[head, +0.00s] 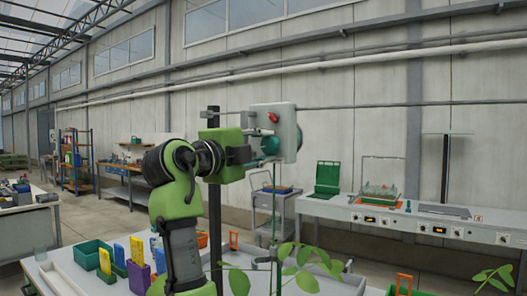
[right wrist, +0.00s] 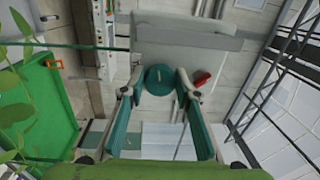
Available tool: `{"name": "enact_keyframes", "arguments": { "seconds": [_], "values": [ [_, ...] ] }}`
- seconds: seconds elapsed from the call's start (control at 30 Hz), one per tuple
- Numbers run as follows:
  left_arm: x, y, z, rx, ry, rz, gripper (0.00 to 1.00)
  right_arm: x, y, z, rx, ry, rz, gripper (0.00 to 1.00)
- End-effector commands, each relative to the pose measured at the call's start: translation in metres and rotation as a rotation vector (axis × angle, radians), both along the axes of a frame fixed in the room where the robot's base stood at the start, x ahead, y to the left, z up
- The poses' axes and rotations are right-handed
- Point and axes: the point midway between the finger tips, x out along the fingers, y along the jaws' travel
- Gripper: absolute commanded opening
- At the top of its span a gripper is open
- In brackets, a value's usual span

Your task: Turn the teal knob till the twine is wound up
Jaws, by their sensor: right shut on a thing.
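The teal knob (right wrist: 158,80) is round with a pale mark on its face. It sits on a pale grey box (head: 289,130) on a dark post. My right gripper (right wrist: 159,88) has a finger on either side of the knob and is shut on it. In the head view the knob (head: 270,145) is partly hidden by my right gripper (head: 255,150). The green twine (head: 273,205) hangs down from the box among leaves. In the right wrist view the twine (right wrist: 85,47) runs to the left. How much is wound cannot be told. My left gripper is not in view.
A red lever (right wrist: 202,79) sits close to the knob, also visible in the head view (head: 273,117). Plant leaves (head: 300,265) stand below. A grey trolley (head: 284,208) and a long white bench (head: 390,217) stand behind. A green bin (head: 92,254) is at lower left.

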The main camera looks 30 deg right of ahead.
Motion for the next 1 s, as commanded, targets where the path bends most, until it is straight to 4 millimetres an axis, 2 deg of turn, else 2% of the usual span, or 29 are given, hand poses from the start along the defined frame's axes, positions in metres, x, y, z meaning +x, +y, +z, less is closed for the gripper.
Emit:
{"name": "enact_keyframes", "arguments": {
  "seconds": [0.3, 0.73, 0.77, 0.8, 1.0],
  "values": [
    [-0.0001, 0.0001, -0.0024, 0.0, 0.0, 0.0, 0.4, -0.0005, -0.0003, 0.0006, 0.031, -0.075, -0.002, 0.08],
    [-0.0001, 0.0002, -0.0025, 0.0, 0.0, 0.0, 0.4, -0.0005, -0.0004, 0.0004, 0.034, -0.08, -0.001, 0.08],
    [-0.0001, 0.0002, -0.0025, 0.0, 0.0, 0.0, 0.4, -0.0005, -0.0004, 0.0004, 0.034, -0.08, -0.001, 0.35],
    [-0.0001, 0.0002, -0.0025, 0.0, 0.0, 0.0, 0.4, -0.0005, -0.0004, 0.0003, 0.034, -0.08, -0.001, 0.45],
    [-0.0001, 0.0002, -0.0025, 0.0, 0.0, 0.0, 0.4, -0.0002, -0.0003, 0.0002, 0.034, -0.079, -0.001, 0.46]
  ]
}}
